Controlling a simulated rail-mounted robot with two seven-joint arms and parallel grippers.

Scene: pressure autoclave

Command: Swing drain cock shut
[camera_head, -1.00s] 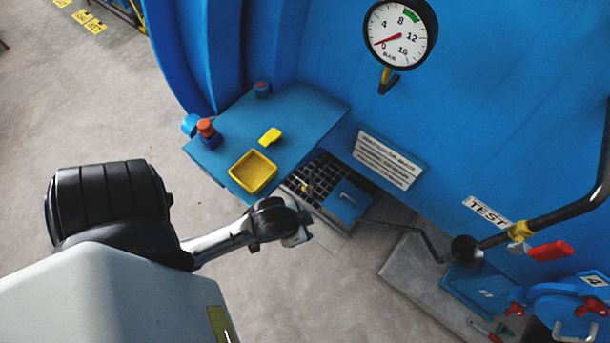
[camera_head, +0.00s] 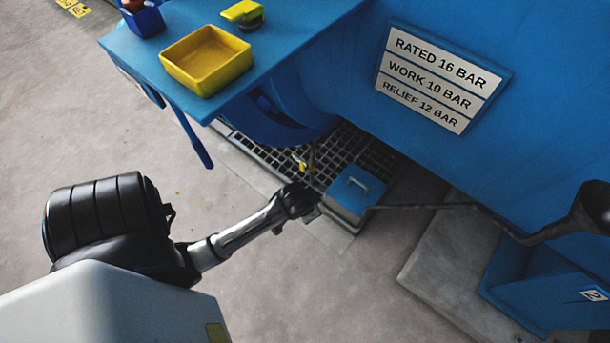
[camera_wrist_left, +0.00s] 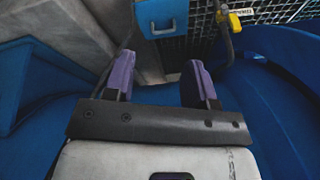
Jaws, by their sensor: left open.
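The drain cock shows as a small yellow-handled fitting (camera_head: 303,164) on a thin pipe above the floor grate in the head view. In the left wrist view its yellow handle (camera_wrist_left: 230,20) hangs at the upper right, beside a dark bent pipe and a small white tag (camera_wrist_left: 243,12). My left gripper (camera_head: 312,208) is just in front of the grate, short of the cock. In the left wrist view its two purple fingers (camera_wrist_left: 158,78) stand apart with nothing between them. The cock lies beyond the right finger, not touched. My right gripper is not seen.
A blue box with a handle (camera_head: 354,196) sits on the grate (camera_head: 250,150), close to my left gripper; it also shows in the wrist view (camera_wrist_left: 161,17). A blue shelf (camera_head: 285,38) with a yellow tray (camera_head: 205,60) overhangs at upper left. A dark rod (camera_head: 430,207) runs rightward.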

